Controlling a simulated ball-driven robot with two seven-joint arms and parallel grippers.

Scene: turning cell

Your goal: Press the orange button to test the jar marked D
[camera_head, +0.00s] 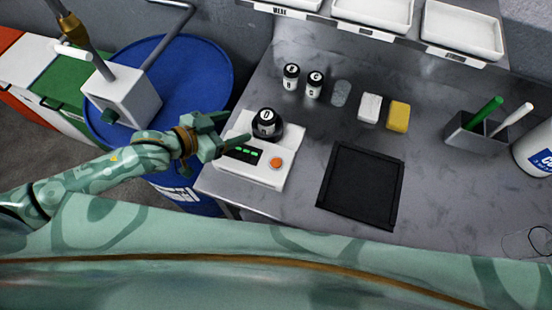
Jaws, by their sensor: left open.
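The jar marked D (267,124) is dark with a white label and stands upright on the back part of a white tester (232,173). The orange button (275,163) is on the tester's front right, beside a dark display with green marks (243,151). My left gripper (234,128) comes in from the left and is open, its fingers just left of the jar and above the display. I cannot tell whether a finger touches the jar or the tester. The button is uncovered. My right gripper is not in view.
Two small labelled jars (291,78) (314,86), a grey piece (341,93), a white block (370,108) and a yellow block (398,117) stand behind. A black tray (361,186) lies right of the tester. A blue drum (196,70) stands left of the table.

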